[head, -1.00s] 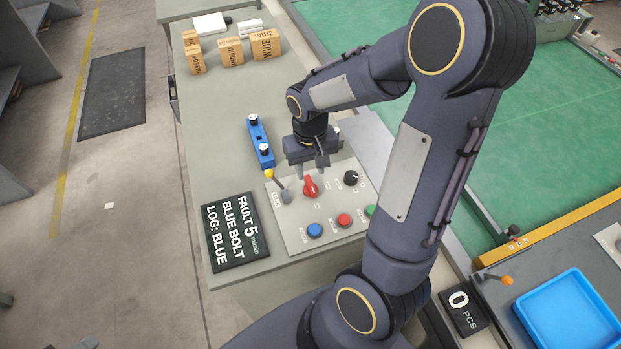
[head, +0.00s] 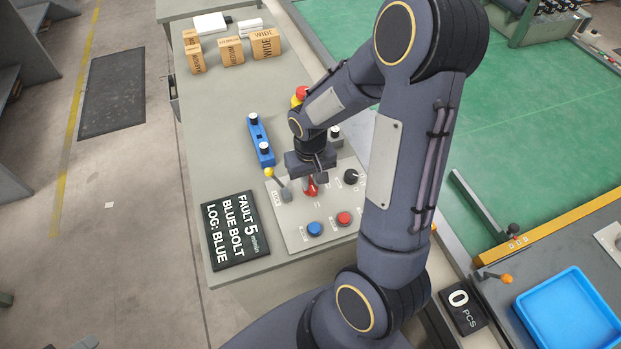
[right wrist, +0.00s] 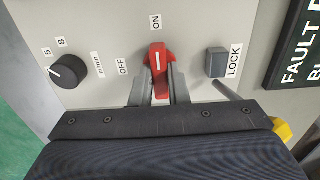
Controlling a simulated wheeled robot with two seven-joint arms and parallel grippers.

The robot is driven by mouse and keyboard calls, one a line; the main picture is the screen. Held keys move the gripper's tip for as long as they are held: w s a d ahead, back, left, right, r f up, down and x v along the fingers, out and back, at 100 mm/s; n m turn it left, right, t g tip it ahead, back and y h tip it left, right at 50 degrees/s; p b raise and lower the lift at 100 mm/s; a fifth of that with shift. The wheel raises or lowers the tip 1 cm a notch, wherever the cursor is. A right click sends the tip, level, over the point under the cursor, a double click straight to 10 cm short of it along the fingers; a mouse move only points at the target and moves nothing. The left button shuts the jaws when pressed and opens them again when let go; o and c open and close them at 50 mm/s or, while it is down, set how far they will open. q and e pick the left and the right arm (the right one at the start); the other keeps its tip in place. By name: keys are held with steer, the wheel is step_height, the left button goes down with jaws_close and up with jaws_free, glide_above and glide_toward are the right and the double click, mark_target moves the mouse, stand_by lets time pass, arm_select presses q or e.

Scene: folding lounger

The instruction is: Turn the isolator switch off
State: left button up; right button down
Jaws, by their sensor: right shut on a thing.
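The red isolator switch (head: 312,189) sits on the grey control panel (head: 290,215), mostly hidden under my right gripper (head: 310,180) in the head view. In the right wrist view its red handle (right wrist: 159,58) stands between my two grey fingertips (right wrist: 160,76), and the gripper is shut on it. The handle's white line points toward the ON label (right wrist: 156,22). The OFF label (right wrist: 123,67) lies to its left in that view. My left gripper is not in view.
Near the switch are a yellow-tipped lever (head: 270,173), a black knob (head: 351,176), a blue button (head: 314,228) and a red button (head: 344,218). The LOCK label (right wrist: 233,63) is beside a grey block. A fault display (head: 232,230) lies left of the panel.

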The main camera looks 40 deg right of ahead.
steer(key=shift+n, duration=0.5)
steer(key=n+b, duration=0.1)
steer(key=n, duration=0.2)
steer(key=shift+n, duration=0.4)
steer(key=n, duration=0.4)
steer(key=shift+n, duration=0.3)
steer(key=n, duration=0.4)
steer(key=n+p, duration=0.1)
steer(key=n, duration=0.3)
steer(key=shift+n, duration=0.4)
steer(key=c, duration=1.4)
jaws_free()
